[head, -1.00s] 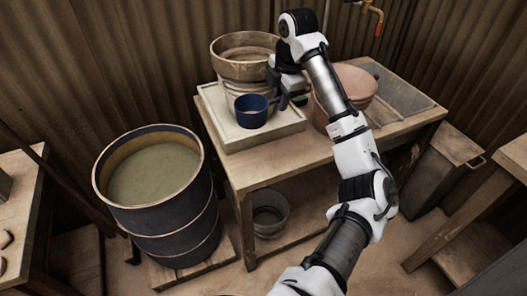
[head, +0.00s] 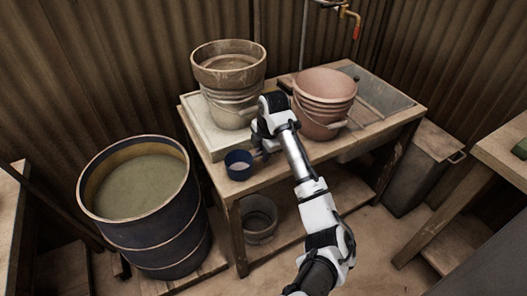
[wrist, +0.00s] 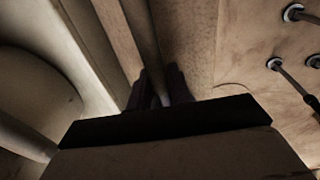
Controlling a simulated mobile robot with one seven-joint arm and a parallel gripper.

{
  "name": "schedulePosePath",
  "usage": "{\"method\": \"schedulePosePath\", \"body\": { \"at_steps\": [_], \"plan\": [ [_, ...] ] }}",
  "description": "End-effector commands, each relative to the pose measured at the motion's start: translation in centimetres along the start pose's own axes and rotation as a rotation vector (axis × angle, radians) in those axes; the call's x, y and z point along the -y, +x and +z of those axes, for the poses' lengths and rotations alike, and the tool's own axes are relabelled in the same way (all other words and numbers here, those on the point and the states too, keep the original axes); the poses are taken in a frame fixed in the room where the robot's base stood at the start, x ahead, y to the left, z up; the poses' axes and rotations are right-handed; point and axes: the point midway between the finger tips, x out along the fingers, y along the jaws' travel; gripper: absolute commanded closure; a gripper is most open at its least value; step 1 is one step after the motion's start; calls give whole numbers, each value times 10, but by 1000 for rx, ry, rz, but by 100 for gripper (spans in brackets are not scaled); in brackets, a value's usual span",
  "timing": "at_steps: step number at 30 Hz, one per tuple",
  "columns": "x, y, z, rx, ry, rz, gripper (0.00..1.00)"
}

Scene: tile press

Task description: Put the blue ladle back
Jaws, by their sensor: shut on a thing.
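The blue ladle (head: 238,165) shows as a dark blue cup at the front left edge of the wooden table, in front of the tray. Its opening faces up. I cannot tell whether it touches the table. My gripper (head: 259,153) is just right of the cup, mostly hidden behind my own wrist. In the wrist view, the dark fingers (wrist: 161,88) are closed around a thin rod, which looks like the ladle's handle (wrist: 145,30). The cup is not visible in that view.
Stacked tan buckets (head: 228,70) stand on a pale tray (head: 198,124) behind the ladle. Pink buckets (head: 325,100) stand to the right on the table (head: 385,135). A dark barrel (head: 150,235) of murky liquid stands at the left. Another bucket (head: 259,222) sits underneath the table.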

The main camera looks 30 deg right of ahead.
Motion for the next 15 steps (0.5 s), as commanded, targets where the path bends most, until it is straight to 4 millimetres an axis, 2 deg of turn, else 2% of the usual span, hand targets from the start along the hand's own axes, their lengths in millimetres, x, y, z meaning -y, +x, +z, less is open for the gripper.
{"method": "schedulePosePath", "body": {
  "at_steps": [11,12,15],
  "plan": [
    [1,8,0,0,0,2,100],
    [1,6,0,1,0,1,75],
    [1,6,0,1,0,1,62]
  ]
}}
